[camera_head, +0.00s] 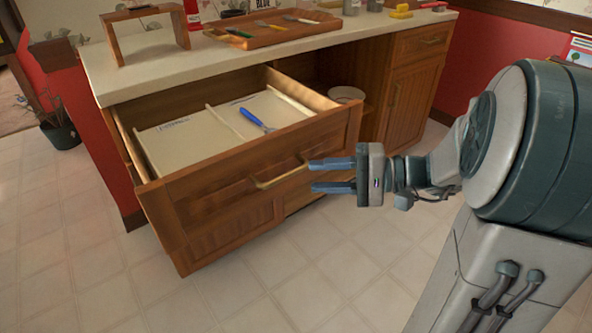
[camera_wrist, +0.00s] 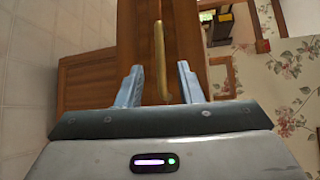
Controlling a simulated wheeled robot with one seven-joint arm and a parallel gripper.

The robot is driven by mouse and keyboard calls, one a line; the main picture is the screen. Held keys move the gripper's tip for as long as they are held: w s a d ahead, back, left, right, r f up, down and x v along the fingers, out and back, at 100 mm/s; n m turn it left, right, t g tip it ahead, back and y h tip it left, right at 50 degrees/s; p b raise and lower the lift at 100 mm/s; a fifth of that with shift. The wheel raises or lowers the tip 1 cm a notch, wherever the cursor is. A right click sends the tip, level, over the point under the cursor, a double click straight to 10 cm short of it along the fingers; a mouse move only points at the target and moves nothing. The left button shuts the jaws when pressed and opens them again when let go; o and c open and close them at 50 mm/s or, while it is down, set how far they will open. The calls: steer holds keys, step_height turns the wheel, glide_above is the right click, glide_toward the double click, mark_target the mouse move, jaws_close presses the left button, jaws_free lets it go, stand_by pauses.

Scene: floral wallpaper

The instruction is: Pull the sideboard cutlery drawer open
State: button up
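The sideboard drawer (camera_head: 228,182) is pulled well out from the sideboard in the head view. Its white divided inside shows, with a blue-handled utensil (camera_head: 257,119) lying in it. The brass bar handle (camera_head: 281,176) is on the drawer's wooden front. My gripper (camera_head: 311,176) is at the right end of the handle with its two blue fingers apart. In the wrist view the handle (camera_wrist: 160,62) runs up from between the open fingertips (camera_wrist: 160,82). I cannot tell whether the fingers touch it.
The sideboard top (camera_head: 165,68) holds a wooden tray (camera_head: 273,33) with utensils and a wooden frame-like stand (camera_head: 146,32). A bowl (camera_head: 346,94) sits in the open shelf beside the drawer. A potted plant (camera_head: 60,132) stands at the left. The tiled floor in front is clear.

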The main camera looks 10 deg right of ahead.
steer(key=v, duration=0.5)
steer(key=shift+d+p, duration=0.3)
steer(key=shift+p, duration=0.1)
steer(key=s+a+r+n+g+h+p, duration=0.2)
steer(key=s+a+r+g+h+p, duration=0.3)
steer(key=s+r+h+p, duration=0.85)
steer(key=w+d+r+n+t+h+p, duration=0.2)
steer(key=w+d+r+t+p, duration=0.2)
steer(key=r+p, duration=0.5)
steer(key=p, duration=0.7)
